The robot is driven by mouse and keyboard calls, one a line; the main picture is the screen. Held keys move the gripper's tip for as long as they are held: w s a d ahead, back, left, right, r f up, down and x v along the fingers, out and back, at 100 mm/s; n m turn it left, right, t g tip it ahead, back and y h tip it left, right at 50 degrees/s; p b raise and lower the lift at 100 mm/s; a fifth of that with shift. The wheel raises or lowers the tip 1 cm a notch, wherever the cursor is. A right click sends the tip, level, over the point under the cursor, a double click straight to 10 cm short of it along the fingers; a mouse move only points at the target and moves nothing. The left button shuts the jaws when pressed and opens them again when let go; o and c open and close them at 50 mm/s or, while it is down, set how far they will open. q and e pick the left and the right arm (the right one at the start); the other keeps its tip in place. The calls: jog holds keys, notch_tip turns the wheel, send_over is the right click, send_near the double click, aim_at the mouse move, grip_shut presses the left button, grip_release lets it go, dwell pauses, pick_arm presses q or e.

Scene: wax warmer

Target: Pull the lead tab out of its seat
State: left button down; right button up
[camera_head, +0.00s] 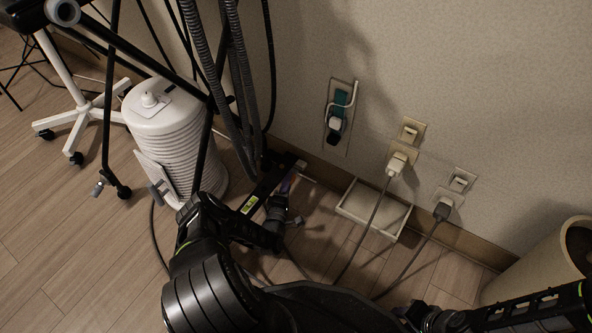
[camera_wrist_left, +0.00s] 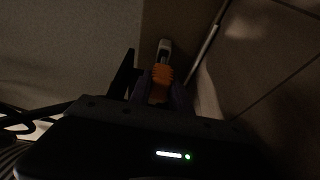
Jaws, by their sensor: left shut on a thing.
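An orange ribbed tab with a pale grey end (camera_wrist_left: 162,72), apparently the lead tab, shows in the left wrist view. My left gripper (camera_wrist_left: 160,92) is shut on it, one dark purplish finger on either side. The grey end points away from the gripper. In the head view my left gripper (camera_head: 287,185) is low beside the wall, right of the white ribbed canister (camera_head: 170,125); the tab is too small and dark there to make out. Its seat cannot be made out clearly. The dark end of my right arm (camera_head: 418,318) is at the bottom right; its jaws cannot be made out.
A shallow pale tray (camera_head: 375,208) lies below. Cords cross the floor. A beige bin (camera_head: 540,255) stands right; dark stand legs and hoses are left.

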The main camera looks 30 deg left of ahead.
pick_arm(q)
jog(key=shift+s+d+p, duration=0.1)
jog(key=shift+s+p, duration=0.95)
jog(key=shift+s, duration=2.1)
